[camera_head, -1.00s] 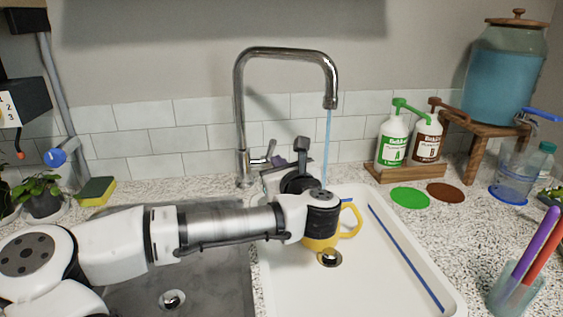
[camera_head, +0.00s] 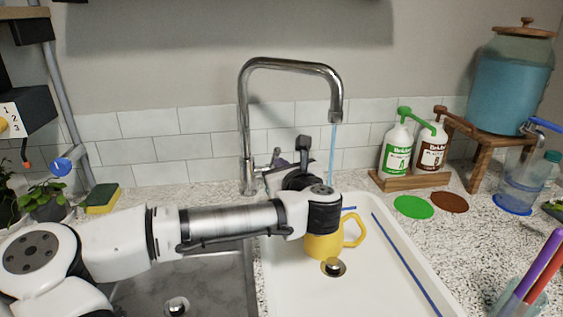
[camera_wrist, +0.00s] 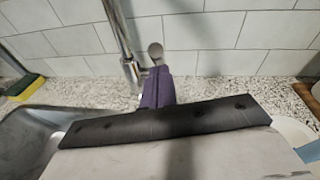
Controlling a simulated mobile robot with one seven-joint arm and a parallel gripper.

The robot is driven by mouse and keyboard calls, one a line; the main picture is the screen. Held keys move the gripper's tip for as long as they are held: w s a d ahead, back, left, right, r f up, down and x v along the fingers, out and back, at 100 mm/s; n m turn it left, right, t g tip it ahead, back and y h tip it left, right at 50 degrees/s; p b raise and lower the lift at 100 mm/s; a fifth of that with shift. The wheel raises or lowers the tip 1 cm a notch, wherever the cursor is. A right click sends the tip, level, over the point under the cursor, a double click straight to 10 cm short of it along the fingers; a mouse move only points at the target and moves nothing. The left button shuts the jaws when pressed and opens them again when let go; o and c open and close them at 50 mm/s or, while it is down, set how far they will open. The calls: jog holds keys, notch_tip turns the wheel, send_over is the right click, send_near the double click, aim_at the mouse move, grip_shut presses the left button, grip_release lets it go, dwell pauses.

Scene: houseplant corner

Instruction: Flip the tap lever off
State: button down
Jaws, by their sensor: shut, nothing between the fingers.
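The chrome tap (camera_head: 243,120) stands behind the sinks, its spout arching right. A thin stream of water (camera_head: 332,155) falls from the spout toward a yellow mug (camera_head: 322,246) in the white basin. The short tap lever (camera_head: 276,156) is at the tap's base; in the wrist view its rounded end (camera_wrist: 155,52) shows just beyond my fingers. My gripper (camera_wrist: 158,88) has purple fingers, shut and empty, right beside the lever; contact cannot be told. In the head view my wrist and arm hide most of the gripper and part of the mug.
The white basin (camera_head: 400,285) is right of a grey sink (camera_head: 215,285). A sponge (camera_head: 102,198) lies at left. Green (camera_head: 397,150) and brown (camera_head: 431,148) pump bottles stand on a wooden tray. A blue dispenser (camera_head: 510,90) and a pen cup (camera_head: 520,300) are at right.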

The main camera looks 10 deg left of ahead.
jog(key=r+p, duration=0.1)
jog(key=p, duration=0.1)
jog(key=w+r+g+h+p, duration=0.1)
jog(key=p, duration=0.2)
jog(key=w+r+g+p, duration=0.1)
jog(key=p, duration=0.2)
jog(key=shift+a+r+h, duration=0.2)
jog(key=shift+a+h, duration=0.1)
jog(key=shift+a, duration=0.1)
jog(key=shift+w+a+g+p, duration=0.1)
jog(key=shift+w+g+p, duration=0.2)
jog(key=shift+g+p, duration=0.15)
jog(key=shift+w+a+r+p, duration=0.25)
jog(key=shift+w+a+p, duration=0.1)
jog(key=shift+w, duration=0.35)
jog(key=shift+w+a+r+p, duration=0.25)
jog(key=shift+w+p, duration=0.05)
jog(key=shift+w, duration=0.35)
jog(key=shift+w+r, duration=0.1)
jog(key=shift+r, duration=0.1)
jog(key=shift+w+a+r, duration=0.1)
jog(key=shift+w+r, duration=0.05)
jog(key=shift+r, duration=0.1)
jog(key=s+d+b, duration=0.4)
jog(key=s+d, duration=0.3)
jog(key=s, duration=0.4)
jog(key=shift+s, duration=0.3)
